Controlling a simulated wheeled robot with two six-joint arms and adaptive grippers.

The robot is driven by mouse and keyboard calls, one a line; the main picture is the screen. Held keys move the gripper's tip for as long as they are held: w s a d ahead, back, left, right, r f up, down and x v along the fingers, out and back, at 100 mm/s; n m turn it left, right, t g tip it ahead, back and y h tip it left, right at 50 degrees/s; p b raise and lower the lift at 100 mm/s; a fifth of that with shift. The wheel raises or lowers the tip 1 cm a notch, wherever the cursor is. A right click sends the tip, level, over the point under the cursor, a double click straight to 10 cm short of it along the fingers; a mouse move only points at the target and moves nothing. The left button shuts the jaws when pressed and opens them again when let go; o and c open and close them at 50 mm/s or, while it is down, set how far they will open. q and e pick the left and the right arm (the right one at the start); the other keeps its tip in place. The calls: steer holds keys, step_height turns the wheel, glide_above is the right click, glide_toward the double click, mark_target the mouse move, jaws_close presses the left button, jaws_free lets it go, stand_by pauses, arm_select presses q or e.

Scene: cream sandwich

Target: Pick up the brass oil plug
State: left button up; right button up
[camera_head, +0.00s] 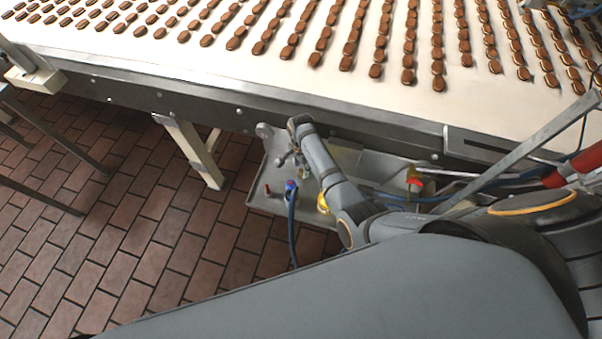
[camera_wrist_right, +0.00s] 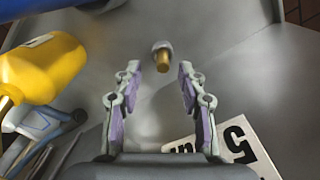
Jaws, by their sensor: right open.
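The brass oil plug (camera_wrist_right: 162,60) shows in the right wrist view as a small gold shank with a grey hexagonal head. It is on a grey metal surface, between and just beyond the two fingertips of my right gripper (camera_wrist_right: 160,80). The gripper is open, with purple pads on its fingers, and a gap shows on both sides of the plug. In the head view my right gripper (camera_head: 292,160) reaches down over a grey tray (camera_head: 257,205) below the conveyor. I cannot make out the plug there. My left gripper is not in view.
A yellow bottle (camera_wrist_right: 45,70) lies left of the gripper, with a blue object (camera_wrist_right: 60,12) above it. The conveyor (camera_head: 300,80) with rows of biscuits runs above the tray. A blue hose (camera_head: 292,230) hangs over the tray's front.

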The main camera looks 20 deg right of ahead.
mark_target(301, 173)
step_height(301, 173, down, 3)
steer(key=shift+w+r, duration=0.15)
steer(key=shift+r, duration=0.05)
steer(key=shift+w+f, duration=0.1)
steer(key=shift+f, duration=0.05)
steer(key=shift+c, duration=1.2)
jaws_close()
steer(key=shift+r, duration=0.2)
